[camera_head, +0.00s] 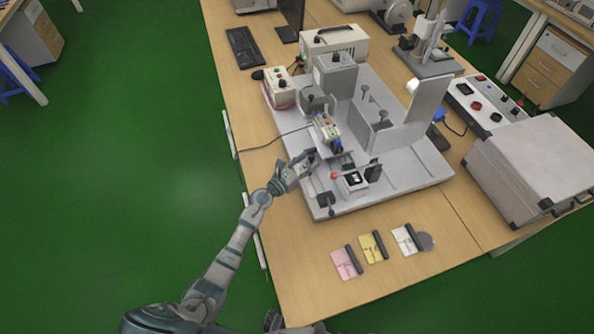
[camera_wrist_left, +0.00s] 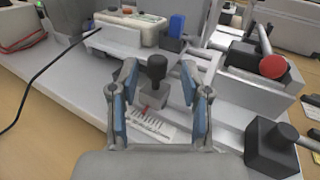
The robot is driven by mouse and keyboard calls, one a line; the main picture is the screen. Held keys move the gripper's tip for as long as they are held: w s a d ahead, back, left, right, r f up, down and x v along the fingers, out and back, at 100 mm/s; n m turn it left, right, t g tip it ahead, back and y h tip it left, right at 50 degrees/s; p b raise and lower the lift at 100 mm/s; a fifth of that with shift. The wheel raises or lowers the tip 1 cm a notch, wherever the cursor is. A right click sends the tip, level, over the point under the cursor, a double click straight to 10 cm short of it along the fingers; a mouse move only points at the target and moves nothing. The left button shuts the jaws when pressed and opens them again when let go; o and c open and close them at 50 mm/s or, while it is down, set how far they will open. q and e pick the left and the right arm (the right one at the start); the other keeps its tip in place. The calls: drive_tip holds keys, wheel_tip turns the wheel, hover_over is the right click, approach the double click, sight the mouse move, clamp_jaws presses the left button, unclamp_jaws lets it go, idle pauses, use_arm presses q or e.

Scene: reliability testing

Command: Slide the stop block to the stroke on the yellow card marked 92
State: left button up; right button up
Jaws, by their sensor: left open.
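The stop block (camera_wrist_left: 181,97), a small grey block with a black knob (camera_wrist_left: 157,68) and a red pointer, shows in the left wrist view. It sits at a white scale with dark strokes (camera_wrist_left: 153,125). My left gripper (camera_wrist_left: 160,108) is open, its blue-padded fingers to the left and right of the block in the picture, with no clear contact. In the head view this gripper (camera_head: 310,160) is at the left edge of the grey fixture and hides the block. The yellow card (camera_head: 371,249) lies on the table in front of the fixture; its marks are too small to read.
A pink card (camera_head: 345,264) and a white card (camera_head: 402,239) lie beside the yellow one. A red-knobbed unit (camera_wrist_left: 258,75) and a black clamp (camera_wrist_left: 270,148) stand right of the gripper. The front table is mostly clear.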

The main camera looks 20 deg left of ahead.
use_arm(q)
drive_tip(key=v, duration=0.8)
drive_tip(key=shift+s, duration=0.45)
